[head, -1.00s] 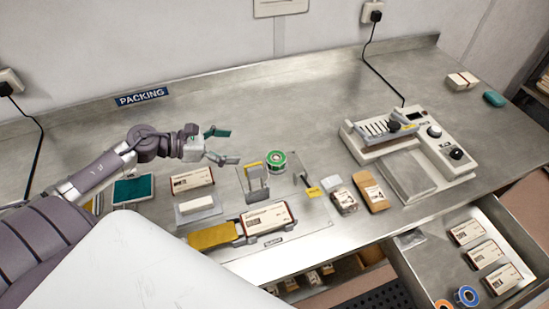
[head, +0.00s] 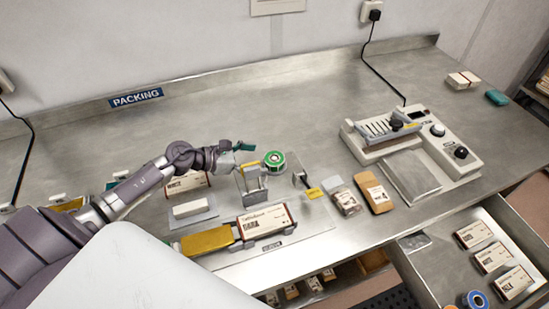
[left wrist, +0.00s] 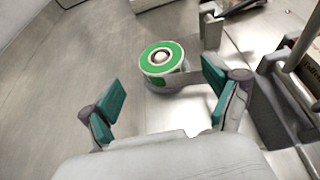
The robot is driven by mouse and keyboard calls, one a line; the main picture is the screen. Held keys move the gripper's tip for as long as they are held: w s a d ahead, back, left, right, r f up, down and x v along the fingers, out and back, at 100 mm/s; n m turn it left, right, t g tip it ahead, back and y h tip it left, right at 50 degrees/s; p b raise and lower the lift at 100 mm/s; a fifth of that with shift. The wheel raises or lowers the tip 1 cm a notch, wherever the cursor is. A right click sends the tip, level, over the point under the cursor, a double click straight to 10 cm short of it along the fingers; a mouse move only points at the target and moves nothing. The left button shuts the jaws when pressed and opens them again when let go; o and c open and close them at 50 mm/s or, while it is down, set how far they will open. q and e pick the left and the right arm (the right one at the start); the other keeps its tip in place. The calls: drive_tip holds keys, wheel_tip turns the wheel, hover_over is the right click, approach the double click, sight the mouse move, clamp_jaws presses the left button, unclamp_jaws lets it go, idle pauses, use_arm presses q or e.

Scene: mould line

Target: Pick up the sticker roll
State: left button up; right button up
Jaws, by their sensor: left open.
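The sticker roll (head: 274,159) is a green-rimmed roll with a pale centre, at the back of the clear board on the metal bench. It also shows in the left wrist view (left wrist: 162,58), ahead of and between the two fingers. A pale strip or base piece shows beside it there. My left gripper (head: 247,156) is open and empty, just left of the roll in the head view. Its teal fingertips (left wrist: 162,100) are spread apart in the left wrist view, with the roll beyond them. My right gripper is not in view.
A grey metal stand (head: 253,187) is close in front of the roll. A labelled box (head: 264,222) and yellow piece (head: 207,242) lie nearer. A sealing machine (head: 405,150) stands right, above an open drawer (head: 432,262). The bench behind is clear.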

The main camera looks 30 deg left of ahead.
sight(272, 159)
use_arm(q)
drive_tip(key=p+x, duration=0.1)
drive_tip(key=x, duration=0.1)
drive_tip(key=p+x, duration=0.1)
drive_tip(key=x, duration=0.2)
drive_tip(key=shift+w+d+r+p, duration=0.1)
drive_tip(key=shift+w+d+p, duration=0.15)
drive_tip(key=shift+p, duration=0.15)
drive_tip(key=shift+w+d, duration=0.1)
drive_tip(key=shift+d, duration=0.05)
drive_tip(key=shift+c, duration=0.8)
drive_tip(key=c, duration=1)
